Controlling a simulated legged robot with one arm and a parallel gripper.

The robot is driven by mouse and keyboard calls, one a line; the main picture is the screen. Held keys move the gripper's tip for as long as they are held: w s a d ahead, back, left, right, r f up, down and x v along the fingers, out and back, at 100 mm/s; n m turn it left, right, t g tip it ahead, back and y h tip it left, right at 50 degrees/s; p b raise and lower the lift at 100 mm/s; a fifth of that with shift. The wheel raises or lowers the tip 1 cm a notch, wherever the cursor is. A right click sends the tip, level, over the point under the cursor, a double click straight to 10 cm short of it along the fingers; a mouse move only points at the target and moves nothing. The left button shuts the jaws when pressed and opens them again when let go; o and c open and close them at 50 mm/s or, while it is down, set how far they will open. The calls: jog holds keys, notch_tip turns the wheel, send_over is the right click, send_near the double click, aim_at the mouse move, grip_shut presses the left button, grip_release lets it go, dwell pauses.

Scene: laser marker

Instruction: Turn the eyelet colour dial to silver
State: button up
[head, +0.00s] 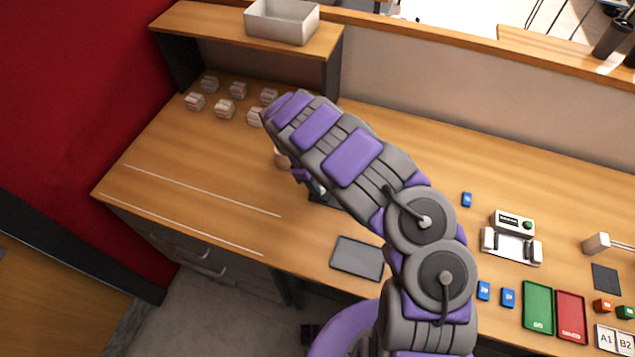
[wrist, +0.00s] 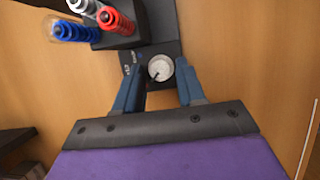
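The dial (wrist: 160,68) is a round pale-grey knob with a dark mark, on a dark base plate (wrist: 165,47) in the wrist view. My gripper (wrist: 158,66) has its two blue fingers apart, one on each side of the dial in the picture, with gaps showing. I cannot tell how far above the dial the fingertips are. Blue (wrist: 75,31), red (wrist: 112,19) and silver (wrist: 84,6) ribbed pieces stand on a dark block beside the dial. Small pale markings on the plate left of the dial are too small to read. In the head view my arm hides most of this device (head: 318,193).
The wooden bench (head: 200,180) is clear to the left of my arm. A shelf (head: 230,28) bears a grey tray (head: 282,22), with several small pale blocks (head: 224,108) below. A grey pad (head: 358,258) lies in front; a white machine (head: 511,245) and green (head: 538,306) and red (head: 571,316) trays are right.

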grip_shut()
jog(key=shift+m, duration=0.3)
jog(key=m+g+b, duration=0.1)
jog(key=m, duration=0.2)
jog(key=shift+w+f+y, duration=0.1)
jog(key=shift+y, duration=0.3)
jog(key=shift+w+d+m+g+y, duration=0.15)
jog(key=shift+m+g+y, duration=0.25)
jog(key=shift+m, duration=0.9)
jog(key=shift+s+d+m+g+y, duration=0.1)
jog(key=shift+m+g+y, duration=0.25)
jog(key=shift+m, duration=0.95)
jog(key=shift+o, duration=1.3)
grip_release()
